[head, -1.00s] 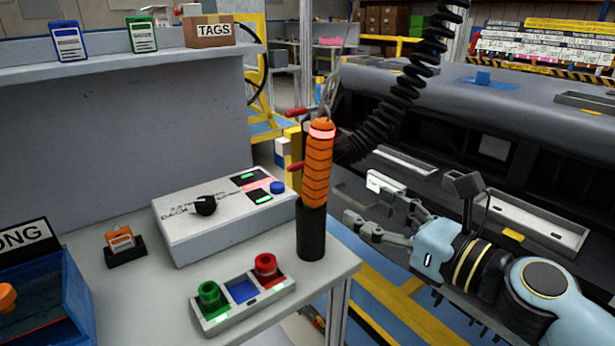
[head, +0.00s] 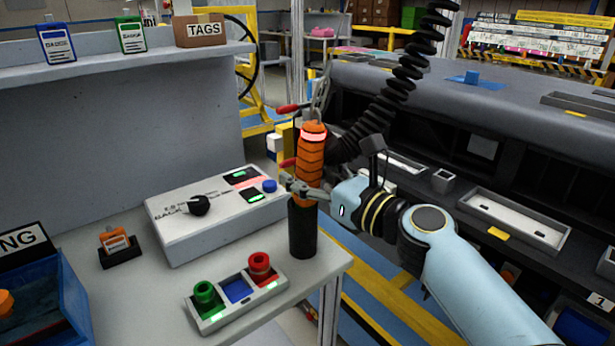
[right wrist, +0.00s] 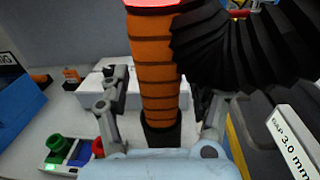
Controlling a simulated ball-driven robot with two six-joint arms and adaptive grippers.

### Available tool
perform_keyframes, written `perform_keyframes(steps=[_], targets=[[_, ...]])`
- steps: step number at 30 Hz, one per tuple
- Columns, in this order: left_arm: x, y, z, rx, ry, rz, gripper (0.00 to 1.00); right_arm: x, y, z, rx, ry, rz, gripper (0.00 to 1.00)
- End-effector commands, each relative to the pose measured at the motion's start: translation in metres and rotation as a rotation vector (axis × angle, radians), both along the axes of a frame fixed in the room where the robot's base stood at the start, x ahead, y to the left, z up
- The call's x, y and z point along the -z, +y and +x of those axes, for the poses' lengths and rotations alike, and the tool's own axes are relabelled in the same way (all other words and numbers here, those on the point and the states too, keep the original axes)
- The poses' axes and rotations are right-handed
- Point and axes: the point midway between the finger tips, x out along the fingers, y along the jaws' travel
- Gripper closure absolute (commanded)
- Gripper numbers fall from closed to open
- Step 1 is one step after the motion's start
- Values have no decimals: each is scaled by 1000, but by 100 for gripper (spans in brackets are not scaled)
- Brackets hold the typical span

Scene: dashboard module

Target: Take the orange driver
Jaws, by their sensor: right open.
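The orange driver (head: 310,158) stands upright in a black holder (head: 302,228) at the right edge of the workbench, with a lit red band near its top. A black coiled cable rises beside it. My right gripper (head: 300,190) is at the driver's lower part. In the right wrist view the driver (right wrist: 158,75) stands between the two open fingers (right wrist: 160,110), one on each side, with gaps showing. My left gripper is not in view.
A grey control box (head: 215,220) with a black knob stands left of the driver. In front is a tray (head: 238,300) with green and red pieces. A blue bin (head: 60,300) is at the left. The coiled cable (head: 398,85) hangs close to my right arm.

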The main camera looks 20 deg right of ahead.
Motion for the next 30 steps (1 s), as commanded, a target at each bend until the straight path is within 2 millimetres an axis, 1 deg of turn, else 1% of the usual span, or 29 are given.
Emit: perform_keyframes(steps=[7,21,22,30], targets=[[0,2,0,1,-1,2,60,1,1,2,0,1,0,37],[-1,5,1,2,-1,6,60,1,1,2,0,1,0,98],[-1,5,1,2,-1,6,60,1,1,2,0,1,0,100],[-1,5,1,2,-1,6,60,-1,1,2,0,-2,1,100]])
